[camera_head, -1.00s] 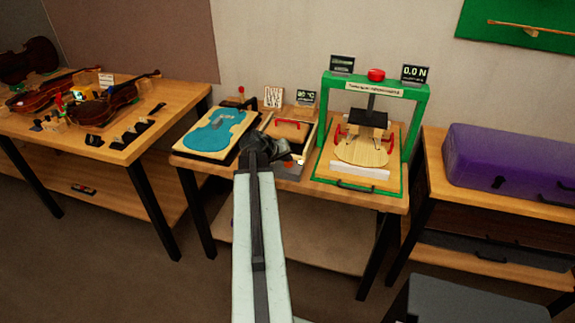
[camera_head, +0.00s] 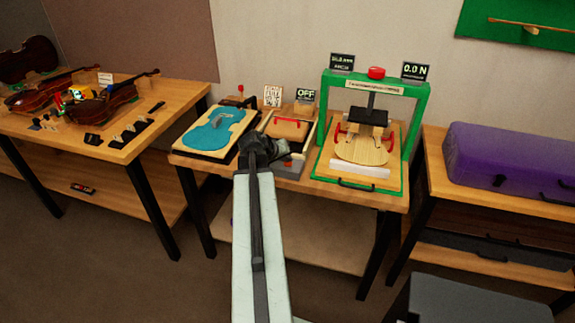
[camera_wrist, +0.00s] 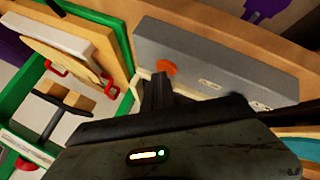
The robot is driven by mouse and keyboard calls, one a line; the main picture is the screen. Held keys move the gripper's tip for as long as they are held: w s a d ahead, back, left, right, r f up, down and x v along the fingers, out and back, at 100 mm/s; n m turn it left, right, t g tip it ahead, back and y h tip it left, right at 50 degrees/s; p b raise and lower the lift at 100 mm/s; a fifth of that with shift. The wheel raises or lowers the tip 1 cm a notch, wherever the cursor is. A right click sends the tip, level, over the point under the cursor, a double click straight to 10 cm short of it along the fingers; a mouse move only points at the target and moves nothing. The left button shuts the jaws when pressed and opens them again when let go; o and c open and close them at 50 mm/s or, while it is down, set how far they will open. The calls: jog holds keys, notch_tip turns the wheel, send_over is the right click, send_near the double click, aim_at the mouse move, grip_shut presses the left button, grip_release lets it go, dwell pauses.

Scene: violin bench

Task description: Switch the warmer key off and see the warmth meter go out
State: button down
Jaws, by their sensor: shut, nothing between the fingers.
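The warmth meter (camera_head: 306,95) is a small black display behind the warmer, and it reads OFF. The warmer (camera_head: 312,128) is a shallow box with a tan piece and a red handle on top. Its grey front panel (camera_head: 291,173) is partly hidden by my arm; it also shows in the wrist view (camera_wrist: 235,62). The red-orange key (camera_wrist: 167,67) sits on that panel in the wrist view. My gripper (camera_wrist: 159,84) is shut and empty, with its fingertips right by the key. I cannot tell whether they touch it. In the head view my gripper (camera_head: 280,150) is over the panel's left part.
A green press frame (camera_head: 421,110) with a red knob stands close on the right. A blue violin-shaped form (camera_head: 215,133) on a board lies to the left. A purple case (camera_head: 515,165) is on the right table. Violins (camera_head: 100,104) lie on the left table.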

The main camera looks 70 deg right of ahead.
aim_at(286, 164)
jog(key=shift+r+p, duration=0.45)
jog(key=shift+p, duration=0.05)
notch_tip(286, 164, up, 6)
jog(key=p, duration=0.6)
jog(key=shift+w, duration=0.15)
